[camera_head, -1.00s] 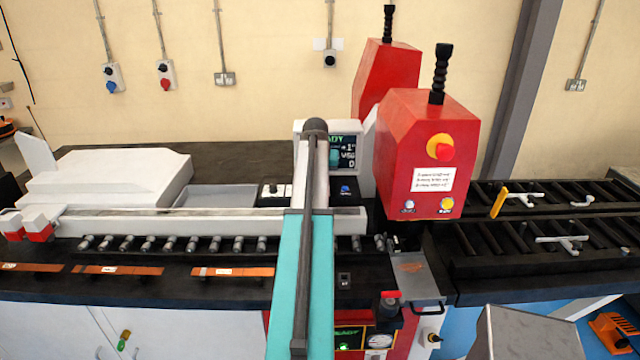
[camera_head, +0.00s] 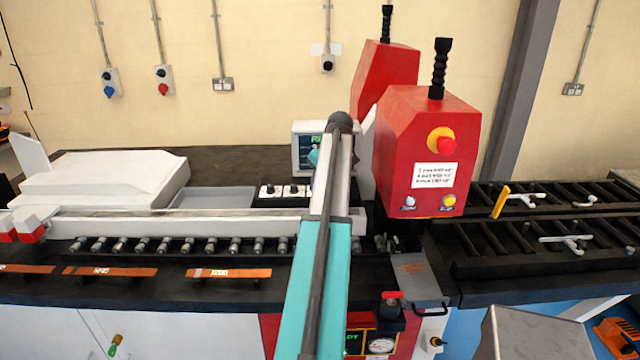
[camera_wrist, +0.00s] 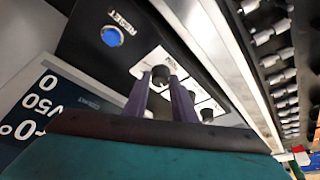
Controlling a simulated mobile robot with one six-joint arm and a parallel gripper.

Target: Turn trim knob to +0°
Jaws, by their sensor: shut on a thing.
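The trim knob (camera_wrist: 161,74) is a small dark round knob on a white label plate, beside the blue RESET button (camera_wrist: 112,36) in the wrist view. My gripper (camera_wrist: 160,84) has its two purple fingers on either side of this knob and is shut on it. The machine's screen (camera_wrist: 36,118) stands at the left of the wrist view, turned on its side, with a line that reads 0°; its sign is hard to read.
More knobs (camera_wrist: 207,113) sit in a row beside the held one. A red bending head (camera_head: 425,150) with a stop button stands just right of my arm. A row of rollers (camera_head: 190,245) and a long white rail (camera_head: 200,223) run to the left.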

